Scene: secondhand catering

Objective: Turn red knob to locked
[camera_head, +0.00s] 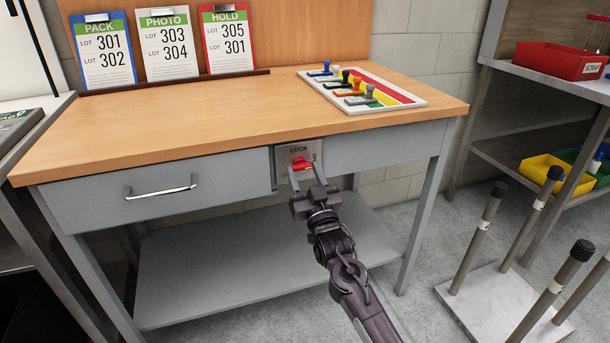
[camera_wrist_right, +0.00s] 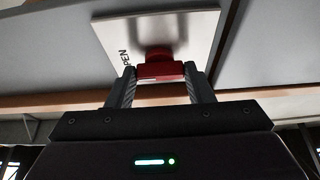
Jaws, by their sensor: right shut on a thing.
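The red knob (camera_head: 301,163) sits on a pale plate (camera_head: 297,152) marked LOCK, on the front of the workbench beside the drawer. My right gripper (camera_head: 305,176) reaches the knob from the front, with its fingers at the knob's sides. In the right wrist view the red knob (camera_wrist_right: 161,70) lies between the two fingers of my right gripper (camera_wrist_right: 161,84), which are shut on it. The plate (camera_wrist_right: 180,35) behind it shows the letters PEN there, partly hidden. The exact direction the knob points is hard to tell. My left gripper is not in view.
The drawer (camera_head: 125,190) with a silver handle is left of the plate. Lot cards stand at the back. A stand with several upright posts (camera_head: 478,238) is on the floor at right.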

